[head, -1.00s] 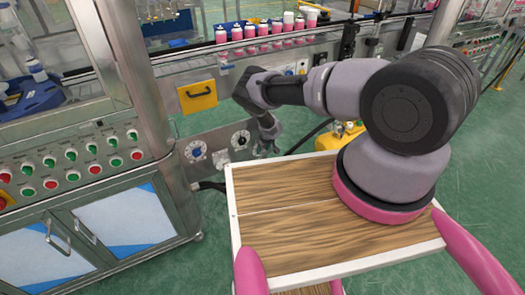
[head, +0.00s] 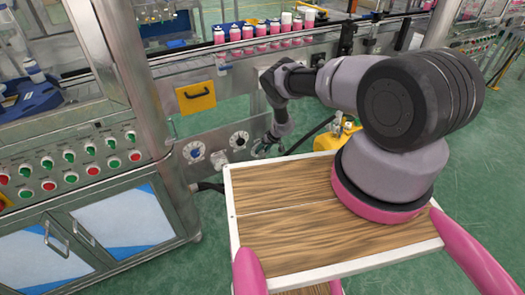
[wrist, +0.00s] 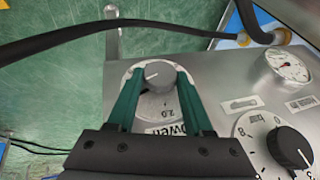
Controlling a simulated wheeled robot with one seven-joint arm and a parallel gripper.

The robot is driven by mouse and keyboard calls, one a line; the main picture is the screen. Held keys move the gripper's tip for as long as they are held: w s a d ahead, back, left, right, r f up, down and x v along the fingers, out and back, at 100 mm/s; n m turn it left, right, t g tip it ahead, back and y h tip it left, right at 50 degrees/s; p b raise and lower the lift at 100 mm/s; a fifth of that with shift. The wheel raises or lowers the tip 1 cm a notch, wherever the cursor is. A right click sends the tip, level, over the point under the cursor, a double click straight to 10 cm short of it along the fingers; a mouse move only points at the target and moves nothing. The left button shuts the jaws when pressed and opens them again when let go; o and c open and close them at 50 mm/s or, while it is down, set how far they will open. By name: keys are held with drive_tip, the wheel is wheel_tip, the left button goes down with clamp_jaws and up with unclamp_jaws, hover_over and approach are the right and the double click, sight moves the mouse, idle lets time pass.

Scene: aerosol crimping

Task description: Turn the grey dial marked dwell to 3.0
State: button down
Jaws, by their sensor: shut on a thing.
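The grey dial (wrist: 158,76) sits on a round pale scale plate in the wrist view, above a label that reads "Dwell". A "2.0" mark shows on the scale below the knob, and a short white line shows on the knob. The fingers hide much of the rest of the scale. My gripper (wrist: 157,85) has its two green fingers on either side of the grey dial and is shut on it. In the head view my gripper (head: 264,148) is at the low panel, right of the black dial, and the grey dial cannot be made out there.
A larger black dial (wrist: 288,146) and a round gauge (wrist: 289,66) are to the right on the same metal panel. A dark hose (wrist: 140,25) crosses above the grey dial.

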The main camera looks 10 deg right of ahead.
drive_tip(key=shift+c, duration=1.5)
unclamp_jaws()
drive_tip(key=shift+r, duration=0.1)
drive_tip(key=v, duration=1)
drive_tip(key=shift+d+r, duration=0.2)
drive_tip(key=shift+r, duration=0.05)
drive_tip(key=shift+s, duration=0.1)
